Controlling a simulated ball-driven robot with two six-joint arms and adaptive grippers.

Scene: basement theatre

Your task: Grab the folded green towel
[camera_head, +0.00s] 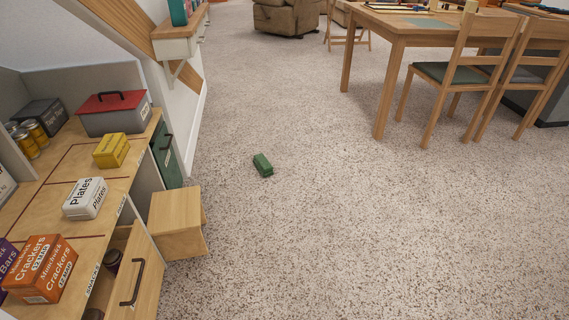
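A small green block-shaped thing (263,165) lies on the speckled carpet in the middle of the view, to the right of the wooden cabinet. It may be the folded green towel, but it is too small to tell for sure. Nothing touches it. Neither of my grippers shows in this view.
The wooden cabinet (60,185) at left holds boxes and tins, with an open drawer (139,275) low in front. A wooden step (177,222) juts onto the carpet. A table (395,30) and chairs (455,75) stand at upper right. The carpet (360,230) between is clear.

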